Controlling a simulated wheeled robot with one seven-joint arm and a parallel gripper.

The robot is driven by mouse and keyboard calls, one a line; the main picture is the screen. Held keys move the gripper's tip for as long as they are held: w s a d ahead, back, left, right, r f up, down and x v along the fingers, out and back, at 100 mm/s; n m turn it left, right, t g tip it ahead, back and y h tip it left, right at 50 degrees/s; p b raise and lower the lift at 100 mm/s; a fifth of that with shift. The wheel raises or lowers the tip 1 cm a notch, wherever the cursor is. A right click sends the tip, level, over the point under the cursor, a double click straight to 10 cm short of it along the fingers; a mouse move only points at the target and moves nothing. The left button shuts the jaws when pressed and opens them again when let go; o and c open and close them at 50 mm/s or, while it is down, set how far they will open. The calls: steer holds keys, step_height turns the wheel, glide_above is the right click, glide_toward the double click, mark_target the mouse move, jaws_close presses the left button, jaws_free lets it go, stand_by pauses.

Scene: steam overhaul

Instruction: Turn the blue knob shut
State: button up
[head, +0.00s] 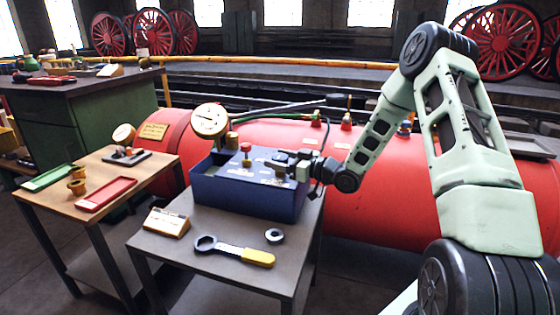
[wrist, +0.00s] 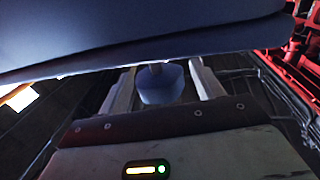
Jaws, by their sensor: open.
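The blue knob (wrist: 160,86) shows in the wrist view, on a short dark stem close to the dark blue box. It sits between the two pale fingers of my gripper (wrist: 163,75), which are apart with a gap showing on each side. In the head view my gripper (head: 277,163) is at the right part of the blue box (head: 250,197), just above its top. The blue knob cannot be made out there, hidden by my gripper. A red knob (head: 246,148) stands upright on the box, left of my gripper.
A round gauge (head: 210,120) rises behind the box. A yellow-handled wrench (head: 235,251), a ring (head: 274,236) and a small sign (head: 166,222) lie on the table (head: 205,278) in front. A big red tank (head: 385,205) lies behind. A second table with trays stands left.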

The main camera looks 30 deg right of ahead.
steer(key=shift+w, duration=0.1)
steer(key=c, duration=1)
steer(key=shift+a+h, duration=0.1)
steer(key=shift+h, duration=0.2)
steer(key=m+t+h, duration=0.1)
steer(key=m+h, duration=0.1)
steer(key=h, duration=0.1)
steer(key=m+t+h+b, duration=0.1)
steer(key=m+h, duration=0.1)
steer(key=h, duration=0.1)
steer(key=shift+a+f+m+h, duration=0.15)
steer(key=shift+m+h, duration=0.15)
steer(key=shift+m, duration=0.1)
steer(key=m+h+b, duration=0.1)
steer(key=m+h, duration=0.1)
steer(key=h, duration=0.1)
steer(key=m+h, duration=0.2)
steer(key=h, duration=0.2)
steer(key=shift+m+g+b, duration=0.3)
steer(key=shift+g+b, duration=0.05)
steer(key=shift+g, duration=0.05)
steer(key=m+g+h, duration=0.3)
steer(key=m+h, duration=0.1)
steer(key=h, duration=0.2)
steer(key=shift+d+m+g+h+p, duration=0.2)
steer(key=shift+m+g+h+p, duration=0.35)
steer(key=shift+m+g+h, duration=1.7)
steer(key=shift+g+y, duration=0.25)
steer(key=shift+g, duration=0.3)
